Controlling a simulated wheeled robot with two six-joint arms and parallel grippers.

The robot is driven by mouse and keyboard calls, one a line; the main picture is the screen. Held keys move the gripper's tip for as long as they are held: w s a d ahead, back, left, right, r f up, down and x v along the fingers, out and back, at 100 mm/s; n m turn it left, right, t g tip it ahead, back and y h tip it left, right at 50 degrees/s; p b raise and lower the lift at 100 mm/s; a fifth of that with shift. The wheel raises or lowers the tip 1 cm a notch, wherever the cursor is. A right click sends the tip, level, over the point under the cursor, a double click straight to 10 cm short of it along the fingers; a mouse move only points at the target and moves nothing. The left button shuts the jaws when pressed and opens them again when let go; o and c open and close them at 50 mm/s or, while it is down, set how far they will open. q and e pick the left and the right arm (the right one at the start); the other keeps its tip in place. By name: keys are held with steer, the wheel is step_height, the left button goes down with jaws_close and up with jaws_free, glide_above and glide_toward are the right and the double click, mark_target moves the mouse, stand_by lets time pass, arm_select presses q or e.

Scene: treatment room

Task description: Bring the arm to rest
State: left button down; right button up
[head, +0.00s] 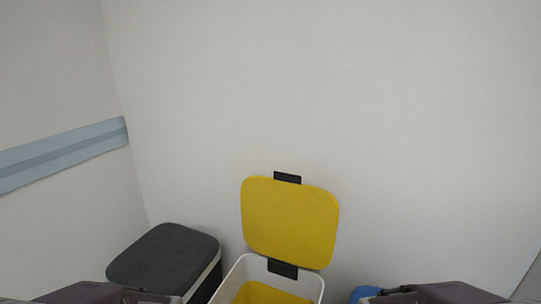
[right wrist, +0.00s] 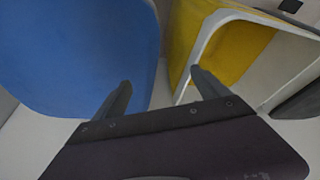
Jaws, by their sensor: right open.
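My right gripper (right wrist: 162,92) is open and empty in the right wrist view, its two dark fingers apart. It points at the space between a blue surface and the white rim of the open bin, and no object is between the fingers. In the head view only dark parts of my two arms show at the bottom edge, at left and right. The fingers of my left gripper do not show.
A white bin (head: 317,285) with a yellow inside stands with its yellow lid (head: 290,222) raised. A dark grey lidded bin (head: 165,258) stands left of it. A blue bin (right wrist: 70,50) stands on the other side, mostly hidden in the head view. Pale walls close off the back.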

steer(key=s, duration=0.1)
steer(key=s+f+g, duration=0.1)
steer(key=s, duration=0.1)
steer(key=s+g, duration=0.1)
steer(key=shift+s+a+f+m, duration=0.15)
steer(key=shift+s+a+m, duration=0.15)
steer(key=r+p, duration=0.1)
steer(key=s+r+p, duration=0.1)
steer(key=r+p, duration=0.1)
steer(key=shift+s+r+g, duration=0.1)
steer(key=shift+s+g, duration=0.1)
steer(key=shift+g, duration=0.2)
step_height(320, 180, up, 35)
steer(key=p, duration=3.5)
steer(key=shift+f, duration=0.2)
